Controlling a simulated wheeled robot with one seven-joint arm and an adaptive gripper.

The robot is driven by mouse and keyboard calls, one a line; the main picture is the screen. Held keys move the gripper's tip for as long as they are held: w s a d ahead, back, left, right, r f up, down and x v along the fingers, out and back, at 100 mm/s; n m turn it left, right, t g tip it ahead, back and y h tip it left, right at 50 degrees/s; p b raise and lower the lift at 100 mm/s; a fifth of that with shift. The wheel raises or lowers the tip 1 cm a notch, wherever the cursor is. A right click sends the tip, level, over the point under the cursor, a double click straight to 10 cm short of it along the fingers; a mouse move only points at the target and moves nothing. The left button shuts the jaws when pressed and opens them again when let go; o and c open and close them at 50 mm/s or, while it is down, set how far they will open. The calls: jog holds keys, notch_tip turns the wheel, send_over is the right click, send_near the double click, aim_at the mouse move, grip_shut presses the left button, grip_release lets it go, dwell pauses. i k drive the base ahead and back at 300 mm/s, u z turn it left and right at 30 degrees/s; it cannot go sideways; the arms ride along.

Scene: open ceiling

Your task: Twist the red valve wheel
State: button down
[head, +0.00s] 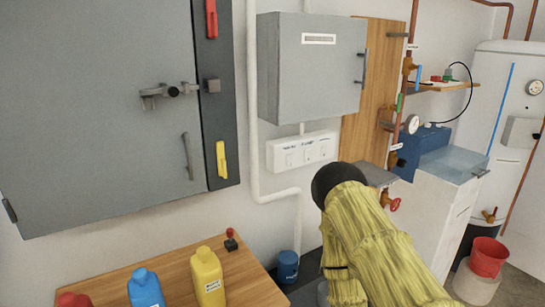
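A small red valve wheel (394,204) shows at the lower end of the vertical copper pipe, just right of my yellow-sleeved arm. It sits below a grey shelf, and part of its fitting is hidden by the arm. Another small red handle (490,213) is on the white tank at the right. My arm rises from the bottom right and ends in view at a black rounded part. I cannot make out my gripper or its fingers, so its place relative to the wheel does not show.
A wooden table (249,288) with red, blue and yellow bottles stands at the lower left. Grey cabinets (310,70) hang on the wall. A white cabinet (436,220) with a blue box (424,148) stands right of the valve. A red bucket (487,258) is at the lower right.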

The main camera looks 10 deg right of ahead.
aim_at(394, 203)
jog(key=k, duration=0.5)
jog(key=z, duration=1.05)
jog(key=i, duration=2.05)
jog(key=u, duration=0.45)
